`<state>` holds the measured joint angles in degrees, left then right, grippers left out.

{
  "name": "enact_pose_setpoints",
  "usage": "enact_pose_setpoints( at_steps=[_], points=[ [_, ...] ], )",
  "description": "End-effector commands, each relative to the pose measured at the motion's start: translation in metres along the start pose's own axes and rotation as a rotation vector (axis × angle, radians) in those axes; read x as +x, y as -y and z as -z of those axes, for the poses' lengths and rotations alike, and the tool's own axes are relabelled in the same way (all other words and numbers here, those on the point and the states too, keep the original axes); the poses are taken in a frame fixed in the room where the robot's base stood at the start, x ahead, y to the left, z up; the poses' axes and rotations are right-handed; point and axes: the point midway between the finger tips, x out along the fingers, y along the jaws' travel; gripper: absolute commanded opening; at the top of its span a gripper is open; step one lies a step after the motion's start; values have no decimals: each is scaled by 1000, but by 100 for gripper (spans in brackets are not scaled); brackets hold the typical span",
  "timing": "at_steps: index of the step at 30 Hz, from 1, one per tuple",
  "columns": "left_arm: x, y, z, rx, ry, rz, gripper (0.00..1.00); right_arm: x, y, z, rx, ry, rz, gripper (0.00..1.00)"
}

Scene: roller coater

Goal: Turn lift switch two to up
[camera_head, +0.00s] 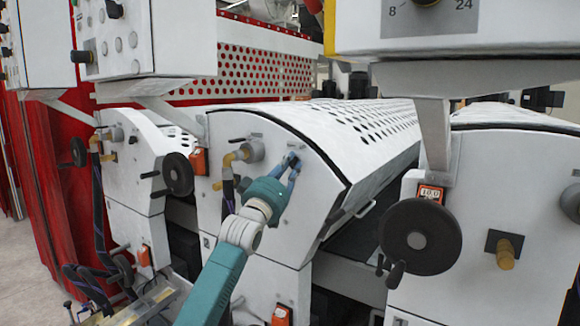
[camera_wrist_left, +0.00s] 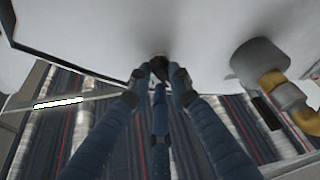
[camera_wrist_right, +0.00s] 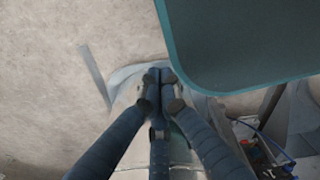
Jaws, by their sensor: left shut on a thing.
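A small dark switch knob (camera_wrist_left: 159,63) sits on the white curved end panel (camera_head: 285,215) of the middle coater unit. My left gripper (camera_head: 293,164) reaches up to this panel, and its fingertips are closed around the knob. In the left wrist view, the fingers of the left gripper (camera_wrist_left: 160,72) meet at the knob and partly cover it. Which way the knob is turned cannot be told. My right gripper (camera_wrist_right: 159,76) shows only in the right wrist view. Its fingertips are together and hold nothing visible, above the pale floor.
A grey pipe fitting with a yellow elbow (camera_wrist_left: 272,83) sticks out beside the left gripper. Black handwheels (camera_head: 420,237) stand on the right unit and the left side (camera_head: 178,174). Control boxes (camera_head: 440,30) hang above. A perforated cover (camera_head: 350,130) runs back from the panel.

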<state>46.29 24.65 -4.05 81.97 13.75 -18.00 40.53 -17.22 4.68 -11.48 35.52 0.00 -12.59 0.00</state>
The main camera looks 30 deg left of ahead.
Motion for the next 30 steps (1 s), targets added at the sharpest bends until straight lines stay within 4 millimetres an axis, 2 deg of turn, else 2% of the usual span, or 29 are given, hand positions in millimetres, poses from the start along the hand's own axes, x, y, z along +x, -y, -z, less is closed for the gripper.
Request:
enact_pose_setpoints(
  at_steps=[8, 14, 30],
  points=[
    [0, 3, 0, 131, 3, -50, 0, -2, 0, 0, 0, 0, 0, 0],
    [0, 4, 1, 292, 4, -115, 0, -10, 0, 1, 1, 0, 0, 0],
    [1, 7, 1, 740, 4, -303, 0, -50, 0, 5, 1, 0, 1, 0]
  ],
)
